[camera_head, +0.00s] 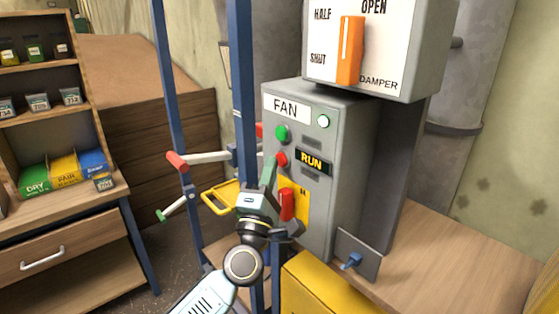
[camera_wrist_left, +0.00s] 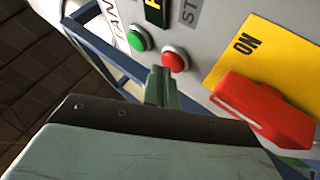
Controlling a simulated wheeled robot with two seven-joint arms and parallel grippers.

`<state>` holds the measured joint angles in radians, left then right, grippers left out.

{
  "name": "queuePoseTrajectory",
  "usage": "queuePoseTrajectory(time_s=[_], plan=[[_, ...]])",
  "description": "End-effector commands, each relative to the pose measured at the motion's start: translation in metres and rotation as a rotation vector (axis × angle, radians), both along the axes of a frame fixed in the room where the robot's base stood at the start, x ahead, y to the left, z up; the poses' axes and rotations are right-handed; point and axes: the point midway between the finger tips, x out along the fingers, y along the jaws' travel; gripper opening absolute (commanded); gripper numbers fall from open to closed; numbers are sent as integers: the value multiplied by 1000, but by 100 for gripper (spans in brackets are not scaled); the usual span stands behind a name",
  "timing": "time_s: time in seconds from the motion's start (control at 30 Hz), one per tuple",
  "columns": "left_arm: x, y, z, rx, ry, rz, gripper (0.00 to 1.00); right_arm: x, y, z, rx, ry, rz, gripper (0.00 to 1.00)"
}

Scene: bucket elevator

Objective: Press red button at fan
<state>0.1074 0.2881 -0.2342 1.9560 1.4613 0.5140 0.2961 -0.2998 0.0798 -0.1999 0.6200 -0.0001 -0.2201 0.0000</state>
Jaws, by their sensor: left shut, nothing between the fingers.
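The grey fan box (camera_head: 340,190) stands on the wooden bench, labelled FAN. Its red button (camera_head: 281,159) sits below the green button (camera_head: 282,132) and left of the lit RUN display (camera_head: 311,160). My left gripper (camera_head: 269,168) is shut and empty, its fingertips just below and left of the red button. In the left wrist view the shut fingertips (camera_wrist_left: 160,84) lie close beside the red button (camera_wrist_left: 175,60), with the green button (camera_wrist_left: 139,39) further up left. I cannot tell whether the tips touch the red button. My right gripper is out of view.
A red switch lever (camera_head: 287,204) on a yellow ON plate is close below the gripper. A blue metal frame (camera_head: 241,80) with handles stands left of the box. The damper box (camera_head: 420,60) with an orange lever (camera_head: 350,50) is above. A yellow box (camera_head: 325,285) is below.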

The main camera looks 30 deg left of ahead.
Motion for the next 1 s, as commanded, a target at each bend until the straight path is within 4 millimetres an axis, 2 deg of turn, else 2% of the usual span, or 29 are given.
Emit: queuePoseTrajectory(time_s=[0.6, 1.0], plan=[[7, -3, 0, 0, 0, -1, 0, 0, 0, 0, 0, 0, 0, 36], [5, -3, 0, 1, 0, -1, 0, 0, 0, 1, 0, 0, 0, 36]])
